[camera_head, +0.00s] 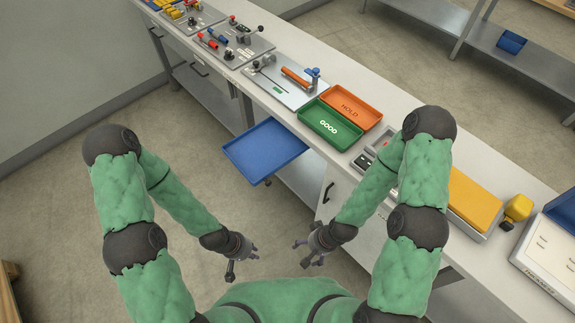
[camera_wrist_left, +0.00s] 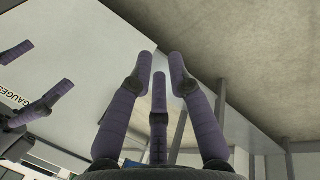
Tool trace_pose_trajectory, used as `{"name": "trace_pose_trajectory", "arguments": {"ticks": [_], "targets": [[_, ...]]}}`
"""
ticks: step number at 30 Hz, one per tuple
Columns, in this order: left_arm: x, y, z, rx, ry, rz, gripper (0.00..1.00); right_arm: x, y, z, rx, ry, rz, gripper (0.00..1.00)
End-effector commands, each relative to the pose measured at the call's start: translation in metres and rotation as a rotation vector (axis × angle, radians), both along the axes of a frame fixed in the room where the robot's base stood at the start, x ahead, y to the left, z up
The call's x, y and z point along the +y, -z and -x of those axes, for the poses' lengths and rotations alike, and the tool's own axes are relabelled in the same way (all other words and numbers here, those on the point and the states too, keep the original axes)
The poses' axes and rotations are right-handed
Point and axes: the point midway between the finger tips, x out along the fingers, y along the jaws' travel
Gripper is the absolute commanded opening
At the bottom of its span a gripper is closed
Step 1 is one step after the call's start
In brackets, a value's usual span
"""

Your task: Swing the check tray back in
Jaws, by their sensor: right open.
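The check tray is most likely the flat blue tray (camera_head: 265,150), which juts out from the front edge of the bench, swung out over the floor. It looks empty. My left gripper (camera_head: 243,264) is below and in front of the tray, apart from it, with its fingers spread and nothing between them. In the left wrist view its purple fingers (camera_wrist_left: 160,72) stand apart. My right gripper (camera_head: 306,256) is to the right of the left one, open and empty, also clear of the tray. Its fingers also show at the left of the left wrist view (camera_wrist_left: 40,85).
On the bench (camera_head: 400,103) stand a green GOOD tray (camera_head: 330,131), an orange HOLD tray (camera_head: 362,108), a plate with a blue clamp and orange tube (camera_head: 290,80), and a yellow block (camera_head: 474,199). Cabinet doors lie below. Floor left of the blue tray is clear.

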Motion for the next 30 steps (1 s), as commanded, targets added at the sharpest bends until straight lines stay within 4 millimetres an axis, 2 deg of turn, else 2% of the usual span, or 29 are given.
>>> {"name": "trace_pose_trajectory", "arguments": {"ticks": [5, 14, 20, 24, 30], "targets": [[-0.008, -0.003, -0.026, -0.063, 0.236, 0.002, 0.0, 0.0, -0.003, 0.0, 0.0, 0.0, 0.0, 0.85], [-0.033, -0.028, -0.096, -0.242, 0.998, 0.034, 0.0, 0.0, -0.011, 0.0, 0.0, 0.0, 0.0, 0.85], [-0.05, -0.061, -0.139, -0.364, 1.509, 0.078, 0.0, 0.0, -0.016, 0.0, 0.0, 0.0, 0.0, 0.85], [-0.063, -0.091, -0.167, -0.446, 1.861, 0.123, 0.0, 0.0, -0.02, 0.0, 0.0, 0.0, 0.0, 0.85], [-0.078, -0.139, -0.197, -0.552, 2.316, 0.208, 0.0, 0.0, -0.024, 0.0, 0.0, 0.0, 0.0, 0.85]]}}
